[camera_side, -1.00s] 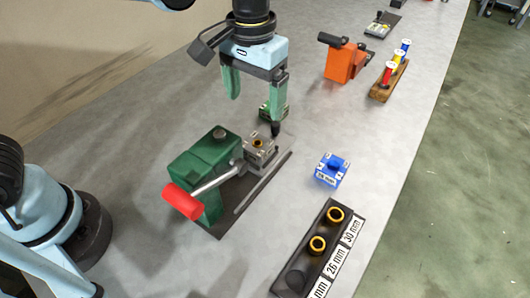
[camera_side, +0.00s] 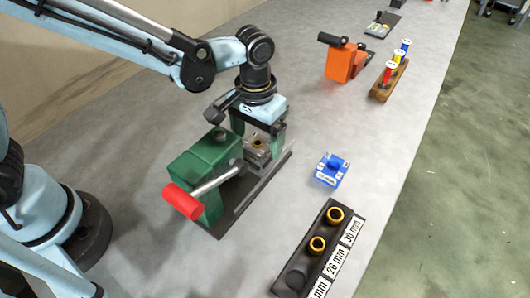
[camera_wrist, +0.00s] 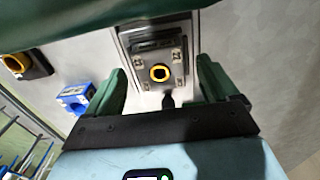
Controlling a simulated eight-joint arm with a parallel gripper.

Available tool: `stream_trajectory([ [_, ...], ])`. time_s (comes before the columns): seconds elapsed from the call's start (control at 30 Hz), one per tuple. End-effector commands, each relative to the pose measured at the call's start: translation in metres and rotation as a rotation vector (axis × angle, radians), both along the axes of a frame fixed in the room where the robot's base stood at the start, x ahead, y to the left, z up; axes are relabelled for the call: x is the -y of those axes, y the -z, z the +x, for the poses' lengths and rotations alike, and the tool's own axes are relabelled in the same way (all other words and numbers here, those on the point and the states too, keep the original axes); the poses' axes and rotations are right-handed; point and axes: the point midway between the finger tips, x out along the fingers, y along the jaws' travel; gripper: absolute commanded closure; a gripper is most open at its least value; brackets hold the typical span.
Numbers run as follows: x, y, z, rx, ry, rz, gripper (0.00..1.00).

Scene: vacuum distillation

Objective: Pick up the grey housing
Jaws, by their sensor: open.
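The grey housing (camera_side: 257,146), a small block with a yellow-ringed hole on top, sits at the right side of the green press with a red-handled lever (camera_side: 190,178). In the wrist view the housing (camera_wrist: 158,60) lies ahead, between the lines of my two green fingers. My gripper (camera_wrist: 168,88) is open and empty there, one finger on each side. In the side view my gripper (camera_side: 259,135) is low over the housing. The fingers partly hide the housing's far side. I cannot tell whether they touch it.
A blue block (camera_side: 330,170) stands right of the press. A dark rack (camera_side: 318,250) with yellow-ringed pieces and size labels lies in front. An orange device (camera_side: 343,60) and a wooden stand with coloured spools (camera_side: 388,82) are farther back. Table between them is clear.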

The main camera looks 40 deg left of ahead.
Motion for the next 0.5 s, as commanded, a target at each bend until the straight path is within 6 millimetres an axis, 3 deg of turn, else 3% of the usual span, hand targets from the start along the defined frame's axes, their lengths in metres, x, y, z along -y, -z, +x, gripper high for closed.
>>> stream_trajectory([
  [0.13, -0.0001, 0.0107, -0.0001, 0.001, 0.001, -0.001, 0.13],
  [0.37, -0.0002, 0.0118, -0.0002, 0.000, 0.001, -0.001, 0.13],
  [0.5, -0.0002, 0.0117, -0.0002, 0.000, 0.001, -0.001, 0.31],
])
